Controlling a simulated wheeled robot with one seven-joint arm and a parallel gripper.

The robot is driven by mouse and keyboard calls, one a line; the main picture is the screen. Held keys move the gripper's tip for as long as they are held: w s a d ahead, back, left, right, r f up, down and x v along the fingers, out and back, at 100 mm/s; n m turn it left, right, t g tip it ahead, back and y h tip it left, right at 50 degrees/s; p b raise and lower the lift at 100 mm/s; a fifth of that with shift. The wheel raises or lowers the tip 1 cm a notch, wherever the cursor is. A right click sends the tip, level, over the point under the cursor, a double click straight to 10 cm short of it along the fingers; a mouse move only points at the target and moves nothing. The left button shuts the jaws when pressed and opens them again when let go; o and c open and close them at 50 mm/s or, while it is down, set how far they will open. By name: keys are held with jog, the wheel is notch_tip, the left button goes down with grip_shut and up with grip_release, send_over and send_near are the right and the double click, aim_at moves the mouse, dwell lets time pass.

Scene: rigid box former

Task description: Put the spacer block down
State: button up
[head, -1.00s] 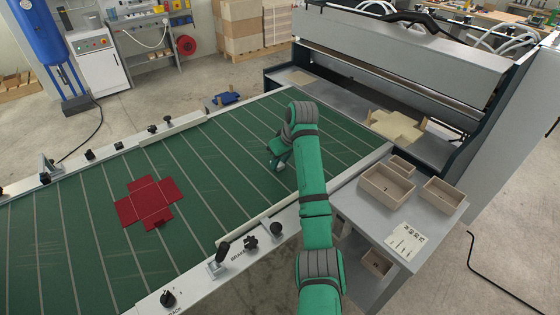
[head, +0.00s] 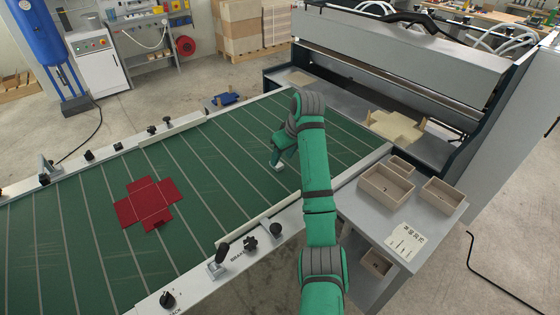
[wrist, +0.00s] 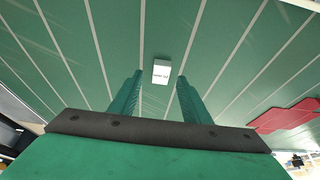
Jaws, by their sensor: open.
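The spacer block is a small pale block with dark print on its face, seen in the wrist view (wrist: 161,70) against the green conveyor bed. In the head view a whitish bit of it (head: 278,167) shows at the tip of my gripper (head: 277,160), over the bed's right half. My gripper's two green fingers, in the wrist view (wrist: 160,80), stand apart, with the block just beyond and between their tips. The block appears to lie on the green bed (head: 215,160); whether a finger touches it cannot be told.
A flat red carton blank (head: 148,203) lies on the bed to the left. Wooden trays (head: 386,188) stand on the grey side table at right. A cream blank (head: 398,128) rests by the machine. Rails with black knobs (head: 250,243) edge the bed.

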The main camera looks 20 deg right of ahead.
jog(key=a+v, duration=0.1)
jog(key=v, duration=0.7)
jog(key=shift+d, duration=0.25)
jog(key=shift+w, duration=0.25)
